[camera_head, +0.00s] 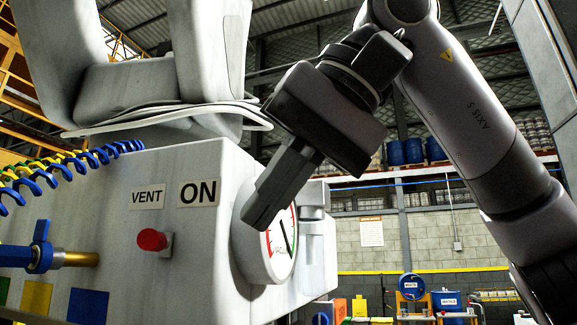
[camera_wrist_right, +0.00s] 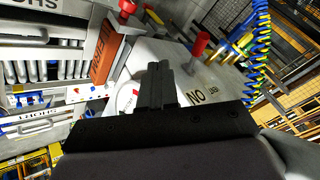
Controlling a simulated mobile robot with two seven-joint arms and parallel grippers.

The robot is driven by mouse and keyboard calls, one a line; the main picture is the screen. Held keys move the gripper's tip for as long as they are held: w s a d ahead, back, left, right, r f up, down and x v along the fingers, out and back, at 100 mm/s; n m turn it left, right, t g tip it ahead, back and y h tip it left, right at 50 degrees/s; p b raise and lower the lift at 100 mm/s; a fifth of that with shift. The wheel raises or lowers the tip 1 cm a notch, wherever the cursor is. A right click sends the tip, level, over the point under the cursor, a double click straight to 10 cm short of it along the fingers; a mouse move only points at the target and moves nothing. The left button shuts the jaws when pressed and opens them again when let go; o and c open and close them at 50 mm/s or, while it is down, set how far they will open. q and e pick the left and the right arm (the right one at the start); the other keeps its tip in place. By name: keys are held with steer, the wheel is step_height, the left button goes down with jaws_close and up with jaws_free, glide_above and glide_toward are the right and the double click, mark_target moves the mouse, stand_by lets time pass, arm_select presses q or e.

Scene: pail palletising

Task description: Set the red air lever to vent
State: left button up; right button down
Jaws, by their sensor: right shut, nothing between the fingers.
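The red air lever (camera_head: 152,240) is on the front of a pale grey machine housing (camera_head: 110,215). Its red knob sits below the VENT label (camera_head: 147,196), just left of a small grey mount. The ON label (camera_head: 199,193) is to the right of VENT. A red knob (camera_wrist_right: 200,43) also stands up near the labels in the right wrist view. My right gripper (camera_head: 262,212) is shut and empty, in front of the round gauge, right of the lever and apart from it. Its fingers (camera_wrist_right: 160,75) show in the wrist view. My left gripper is out of view.
A round white gauge (camera_head: 280,247) partly hides behind my right gripper. A blue lever (camera_head: 41,250) on a brass stem is at the left. Coiled air hoses (camera_head: 65,165) run along the housing top. A second red knob (camera_wrist_right: 127,6) is at the top of the wrist view.

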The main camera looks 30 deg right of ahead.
mark_target(158, 242)
steer(key=x, duration=0.4)
steer(key=shift+w+a+r+p, duration=0.15)
steer(key=shift+w+a+p, duration=0.2)
steer(key=shift+a, duration=0.6)
steer(key=shift+w+a+r+p, duration=0.15)
steer(key=shift+w+a, duration=0.3)
steer(key=shift+a, duration=0.45)
